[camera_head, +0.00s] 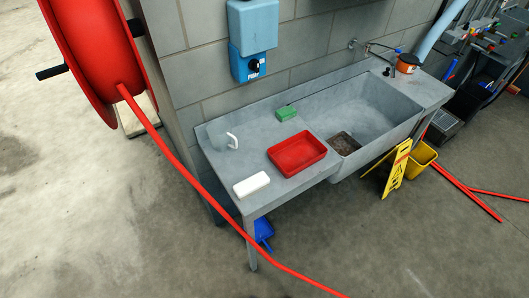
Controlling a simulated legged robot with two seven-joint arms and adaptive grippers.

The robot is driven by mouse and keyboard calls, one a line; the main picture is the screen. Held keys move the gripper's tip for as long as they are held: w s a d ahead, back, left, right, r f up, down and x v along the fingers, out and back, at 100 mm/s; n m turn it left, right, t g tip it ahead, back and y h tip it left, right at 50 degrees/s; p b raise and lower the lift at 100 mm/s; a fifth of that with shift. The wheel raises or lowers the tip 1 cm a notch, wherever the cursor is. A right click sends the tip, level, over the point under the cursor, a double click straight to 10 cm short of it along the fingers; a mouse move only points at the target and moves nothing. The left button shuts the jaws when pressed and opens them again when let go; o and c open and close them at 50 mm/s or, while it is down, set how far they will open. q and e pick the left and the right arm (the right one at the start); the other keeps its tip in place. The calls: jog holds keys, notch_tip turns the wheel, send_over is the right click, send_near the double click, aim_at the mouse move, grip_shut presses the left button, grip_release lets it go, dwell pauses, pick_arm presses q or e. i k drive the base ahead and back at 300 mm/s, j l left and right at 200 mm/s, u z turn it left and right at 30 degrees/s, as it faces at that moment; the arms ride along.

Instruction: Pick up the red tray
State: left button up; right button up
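The red tray (297,154) is a shallow rectangular tray. It lies on the grey counter (222,167), just left of the sink basin, and looks empty. Neither of my grippers shows in the head view.
A white block (251,185), a green block (286,113) and a white curved handle (232,141) are on the counter. The sink (362,112) is right of the tray. A red hose (172,151) crosses in front. A yellow sign (396,169) and yellow bucket (421,159) stand on the floor.

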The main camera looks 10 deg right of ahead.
aim_at(291, 156)
jog(key=i+l+u, duration=0.1)
jog(key=l+u, duration=0.7)
jog(key=l, duration=0.15)
jog(key=l+u, duration=0.4)
jog(key=i+l, duration=0.05)
jog(key=l, duration=0.05)
